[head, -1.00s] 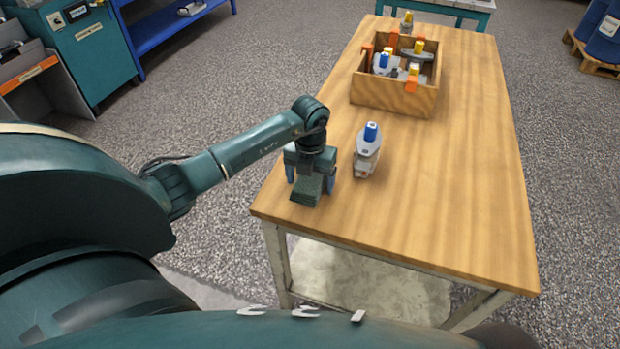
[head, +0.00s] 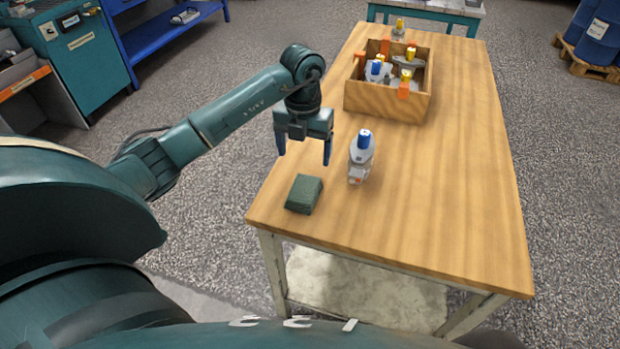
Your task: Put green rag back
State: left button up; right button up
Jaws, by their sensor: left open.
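The green rag (head: 304,194), a small folded dark-green block, lies flat on the wooden table (head: 430,200) near its front left corner. My left gripper (head: 304,158) is open and empty above and behind the rag, fingers pointing down, with a clear gap between them. My right gripper is not in view.
A grey bottle with a blue cap (head: 360,158) stands just right of the rag, close to my left gripper. A wooden crate (head: 385,101) with several capped items stands at the back, with another yellow-capped item (head: 399,30) behind it. The table's right side is clear.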

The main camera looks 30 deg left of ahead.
pick_arm(q)
jog(key=s+d+f+m+h, duration=0.1)
jog(key=s+d+h, duration=0.15)
jog(key=d, duration=0.35)
jog(key=s+d+f+m+h, duration=0.1)
jog(key=s+d+f+h, duration=0.1)
jog(key=d+h, duration=0.3)
jog(key=s+d+f+h, duration=0.1)
jog(key=s+d+h, duration=0.1)
jog(key=d, duration=0.6)
jog(key=s+d+r+n+t+h, duration=0.3)
jog(key=d+r+n+t+h, duration=0.45)
jog(key=r+h, duration=0.2)
jog(key=a+f+n+t+y, duration=0.4)
jog(key=n+t+y, duration=0.5)
jog(key=n, duration=0.6)
jog(key=s+a+f+n+g+y, duration=0.2)
jog(key=s+f+n, duration=0.2)
jog(key=f+n, duration=0.1)
jog(key=s+a+f+n+g+y, duration=0.2)
jog(key=s+f+n+g+y, duration=0.1)
jog(key=s+f+n, duration=0.2)
notch_tip(320, 180, down, 3)
jog(key=shift+s+a+r+y, duration=0.15)
jog(key=shift+s+a+y, duration=0.1)
jog(key=shift+a+y, duration=0.05)
